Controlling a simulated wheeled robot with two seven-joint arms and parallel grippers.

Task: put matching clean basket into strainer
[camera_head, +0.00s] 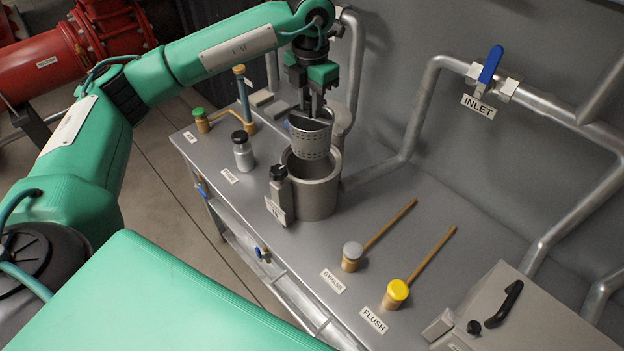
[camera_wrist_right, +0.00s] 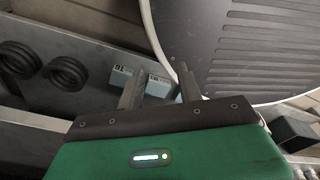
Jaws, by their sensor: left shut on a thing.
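A grey perforated metal basket (camera_head: 311,138) hangs from my left gripper (camera_head: 313,108) in the head view, which is shut on it at its top. The basket is upright or nearly so, over the round grey strainer pot (camera_head: 316,192) on the bench. Its lower end is at about the pot's mouth; I cannot tell how far inside it is. The pot is open at the top, with a black-knobbed clamp (camera_head: 280,190) on its front left side. My right gripper (camera_wrist_right: 160,84) in the right wrist view is open, its two fingers apart with nothing between them.
A small grey black-capped bottle (camera_head: 243,152) stands left of the pot. Inlet pipes line the wall. Black coils (camera_wrist_right: 66,72) and small labelled boxes show near my right gripper.

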